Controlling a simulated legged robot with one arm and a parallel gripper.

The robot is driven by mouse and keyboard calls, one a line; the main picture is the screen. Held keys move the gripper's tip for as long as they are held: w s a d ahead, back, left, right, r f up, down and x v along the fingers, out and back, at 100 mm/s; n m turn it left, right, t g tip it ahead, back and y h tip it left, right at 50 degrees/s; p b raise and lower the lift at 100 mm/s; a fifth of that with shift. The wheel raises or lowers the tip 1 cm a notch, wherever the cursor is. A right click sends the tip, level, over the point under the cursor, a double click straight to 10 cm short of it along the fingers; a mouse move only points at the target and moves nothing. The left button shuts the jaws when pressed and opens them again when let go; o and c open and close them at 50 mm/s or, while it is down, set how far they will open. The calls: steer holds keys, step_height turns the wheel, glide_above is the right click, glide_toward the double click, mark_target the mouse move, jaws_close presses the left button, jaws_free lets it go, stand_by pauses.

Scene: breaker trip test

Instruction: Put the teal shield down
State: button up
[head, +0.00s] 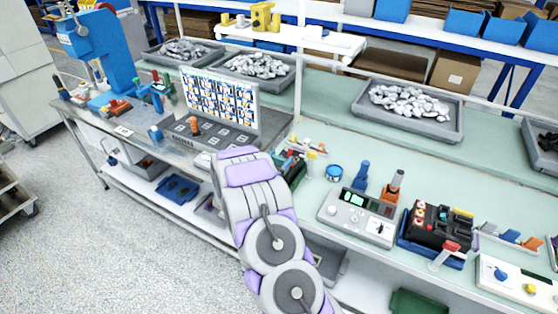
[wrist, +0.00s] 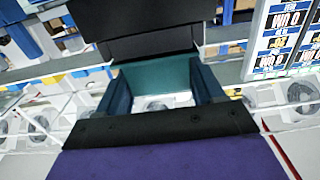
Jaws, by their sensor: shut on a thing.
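In the wrist view, my gripper (wrist: 155,90) is shut on the teal shield (wrist: 155,76). A flat teal face and two darker side walls of the shield show between the black parts of my gripper. The rest of the shield is hidden by them. White surfaces with round dark fittings show blurred and tilted behind it. In the head view, my grey and lilac arm reaches to the bench beside the card display, and it hides my gripper and the shield.
The upright card display (head: 220,97) stands behind a dark panel (head: 213,135) with several light squares. A grey tester (head: 357,216), a blue round tin (head: 334,172) and a black device (head: 440,226) stand to the right. Bare green bench (head: 330,125) lies behind them.

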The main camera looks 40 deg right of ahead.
steer(key=o, duration=1.1)
steer(key=shift+f, duration=0.15)
steer(key=shift+f+b, duration=0.2)
steer(key=shift+b, duration=0.15)
steer(key=p+v, duration=0.2)
steer(key=v, duration=1.5)
steer(key=shift+s+a+f+p, duration=0.15)
steer(key=shift+s+a+p, duration=0.1)
steer(key=shift+p, duration=0.1)
